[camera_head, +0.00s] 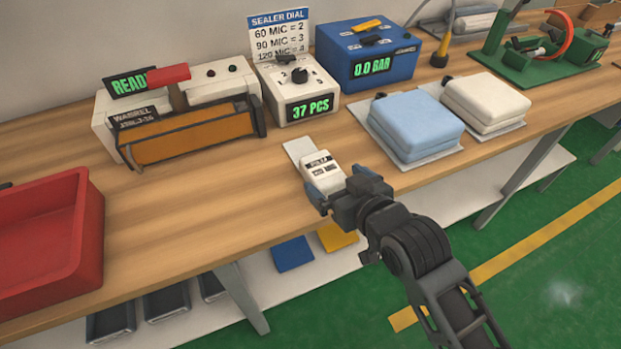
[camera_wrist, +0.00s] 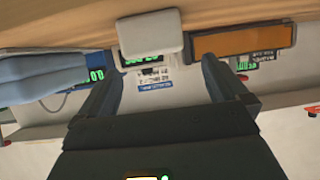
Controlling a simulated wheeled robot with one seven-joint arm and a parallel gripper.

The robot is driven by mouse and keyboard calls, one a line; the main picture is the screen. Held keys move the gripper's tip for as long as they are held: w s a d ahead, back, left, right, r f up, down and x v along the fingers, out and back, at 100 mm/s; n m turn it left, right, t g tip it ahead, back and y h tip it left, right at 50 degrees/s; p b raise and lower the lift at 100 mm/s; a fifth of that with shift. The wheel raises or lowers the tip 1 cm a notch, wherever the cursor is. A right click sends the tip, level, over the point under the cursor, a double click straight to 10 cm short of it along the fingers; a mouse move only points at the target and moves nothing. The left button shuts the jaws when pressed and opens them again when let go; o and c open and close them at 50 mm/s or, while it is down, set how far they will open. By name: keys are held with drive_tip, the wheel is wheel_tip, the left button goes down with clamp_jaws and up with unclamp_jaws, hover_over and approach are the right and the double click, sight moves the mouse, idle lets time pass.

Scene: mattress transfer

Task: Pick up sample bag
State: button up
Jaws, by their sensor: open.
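A small white packet (camera_head: 322,168) with a dark printed label lies at the bench's front edge, partly over a thin pale plate (camera_head: 297,149). I take it to be the sample bag. My gripper (camera_head: 338,185) is open at the near side of the packet, one blue fingertip close to its left side. In the wrist view a plain white block (camera_wrist: 150,35), apparently the same packet, shows just beyond and between the spread fingers (camera_wrist: 158,85). Whether a finger touches it I cannot tell.
Behind stand a white counter box (camera_head: 300,95) reading 37 PCS, a sealer with an orange bar (camera_head: 185,137) and a blue 0.0 BAR box (camera_head: 368,60). A red tray (camera_head: 45,240) is left. Blue (camera_head: 415,125) and white (camera_head: 485,100) folded pads are right.

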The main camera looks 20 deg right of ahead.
sight(323, 168)
drive_tip(key=shift+w+a, duration=0.15)
drive_tip(key=shift+w, duration=0.1)
drive_tip(key=shift+x, duration=1.2)
drive_tip(key=shift+d+p+x, duration=0.2)
drive_tip(key=shift+p+x, duration=0.05)
drive_tip(key=shift+x, duration=1)
drive_tip(key=shift+d+p+x, duration=0.15)
drive_tip(key=shift+p+x, duration=0.1)
drive_tip(key=shift+x, duration=1.05)
drive_tip(key=shift+s+f, duration=0.1)
drive_tip(key=shift+f, duration=0.1)
drive_tip(key=shift+c, duration=0.5)
drive_tip(key=c, duration=1)
drive_tip(key=shift+o, duration=0.2)
drive_tip(key=shift+r, duration=0.15)
